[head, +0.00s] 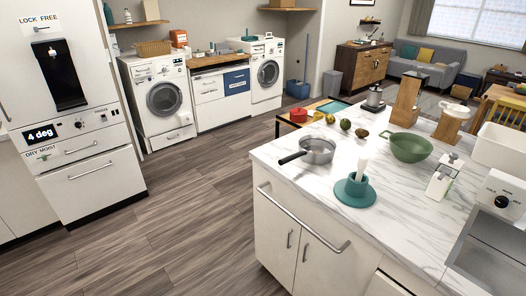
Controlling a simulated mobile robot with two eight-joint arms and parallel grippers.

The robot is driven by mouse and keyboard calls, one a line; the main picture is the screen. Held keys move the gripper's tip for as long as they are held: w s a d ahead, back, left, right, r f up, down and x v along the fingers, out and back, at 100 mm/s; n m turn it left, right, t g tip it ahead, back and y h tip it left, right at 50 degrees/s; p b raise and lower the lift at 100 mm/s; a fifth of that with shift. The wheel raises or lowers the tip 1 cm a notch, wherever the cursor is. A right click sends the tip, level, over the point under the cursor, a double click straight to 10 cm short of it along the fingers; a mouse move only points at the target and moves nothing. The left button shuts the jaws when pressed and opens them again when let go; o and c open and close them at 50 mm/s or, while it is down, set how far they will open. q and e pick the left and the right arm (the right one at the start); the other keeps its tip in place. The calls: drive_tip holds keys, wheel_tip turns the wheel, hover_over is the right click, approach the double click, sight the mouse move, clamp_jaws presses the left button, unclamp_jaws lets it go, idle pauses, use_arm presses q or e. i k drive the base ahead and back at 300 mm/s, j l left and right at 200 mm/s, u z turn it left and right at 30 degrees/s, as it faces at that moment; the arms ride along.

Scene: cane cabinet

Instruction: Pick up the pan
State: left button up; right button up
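A silver pan (317,151) with a black handle sits upright on the white marble counter (300,178), near its left edge. The handle points left and slightly toward the front, over the counter's edge area. The pan looks empty. Neither of my grippers shows in the head view, so I cannot see where they are relative to the pan.
A green bowl (409,147) and several fruits (345,124) lie behind. A bar handle (300,222) juts from the counter front. The wooden floor (180,215) to the left is clear.

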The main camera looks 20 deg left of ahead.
sight(313, 149)
drive_tip(key=u, duration=1.5)
drive_tip(key=k+l, duration=0.15)
drive_tip(key=l, duration=0.25)
drive_tip(key=k+l+u, duration=0.1)
drive_tip(key=l, duration=0.3)
drive_tip(key=k+l, duration=0.2)
drive_tip(key=l, duration=0.2)
drive_tip(key=k+l+u, duration=0.1)
drive_tip(key=l, duration=0.3)
drive_tip(key=i+j, duration=0.3)
